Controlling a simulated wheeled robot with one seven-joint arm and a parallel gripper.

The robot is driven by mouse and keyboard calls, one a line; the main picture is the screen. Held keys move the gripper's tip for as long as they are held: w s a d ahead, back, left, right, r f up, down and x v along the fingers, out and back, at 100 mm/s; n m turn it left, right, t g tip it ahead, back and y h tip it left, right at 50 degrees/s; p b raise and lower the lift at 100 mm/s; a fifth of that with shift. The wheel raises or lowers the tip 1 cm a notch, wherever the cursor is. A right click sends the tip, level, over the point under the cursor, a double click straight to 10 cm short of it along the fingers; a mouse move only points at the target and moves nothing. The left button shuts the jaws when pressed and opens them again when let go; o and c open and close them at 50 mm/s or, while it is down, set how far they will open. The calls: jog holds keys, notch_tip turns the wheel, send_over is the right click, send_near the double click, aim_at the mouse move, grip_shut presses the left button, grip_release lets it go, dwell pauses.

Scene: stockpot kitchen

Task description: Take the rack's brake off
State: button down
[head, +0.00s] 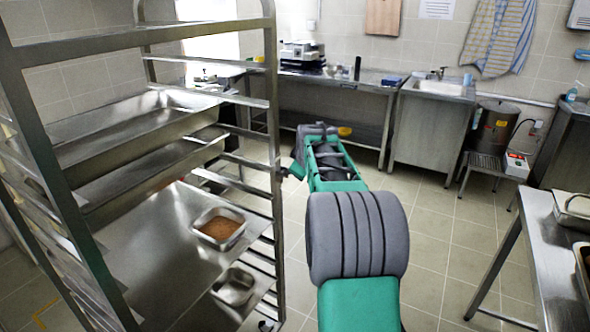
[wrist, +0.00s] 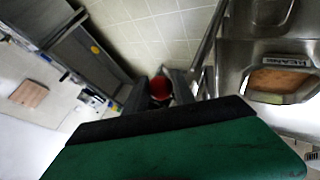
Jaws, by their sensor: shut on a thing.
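The tall steel rack (head: 274,150) stands at the left in the head view, with trays on its runners. Its side also shows at the right of the wrist view (wrist: 205,50). My gripper (wrist: 161,90) is shut on a red rounded knob (wrist: 160,86), which shows between the two dark fingers. I cannot tell for sure that this knob is the rack's brake. In the head view my arm reaches forward just right of the rack's near right post, and the fingertips and the knob cannot be made out there. A caster (head: 266,325) shows partly at the rack's foot.
A pan of brown food (head: 220,228) and a small empty pan (head: 234,287) sit on the rack's lower shelves. A steel counter (head: 340,80) and sink (head: 437,88) line the back wall. A steel table (head: 545,245) stands at the right. Tiled floor (head: 430,215) is clear between.

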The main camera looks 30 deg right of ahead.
jog(key=shift+d+r, duration=0.1)
jog(key=c, duration=1.1)
grip_release()
jog(key=shift+o, duration=0.2)
jog(key=b+v, duration=0.1)
jog(key=v, duration=0.7)
